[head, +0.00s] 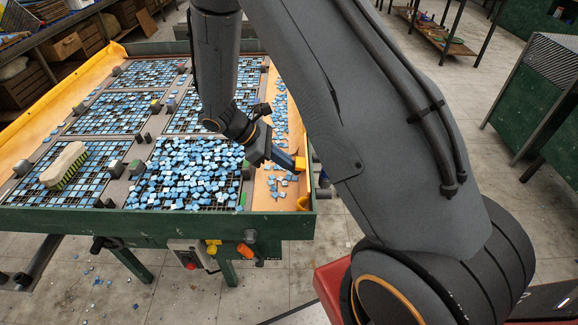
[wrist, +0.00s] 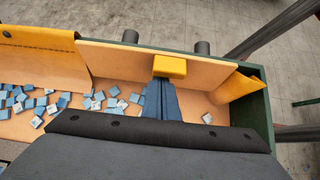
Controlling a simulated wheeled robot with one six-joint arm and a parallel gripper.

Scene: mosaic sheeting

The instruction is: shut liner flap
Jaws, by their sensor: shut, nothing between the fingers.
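The flap appears to be a tan panel (wrist: 118,60) along the far side of the tan-lined trough in the wrist view. A yellow block (wrist: 170,66) sits on it, like a grip; it also shows in the head view (head: 300,163). How far the panel is tilted I cannot tell. My gripper (wrist: 160,84) has its blue fingers together and empty, with the tips right at the near side of the yellow block. I cannot tell whether they touch it. In the head view my gripper (head: 290,162) reaches over the table's right-hand trough from the left.
Loose blue tiles (wrist: 48,100) lie in the trough. A yellow piece (wrist: 237,87) stands at its right end by the green wall (wrist: 263,105). A tile-covered grid (head: 185,172) and a brush (head: 64,163) are on the table.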

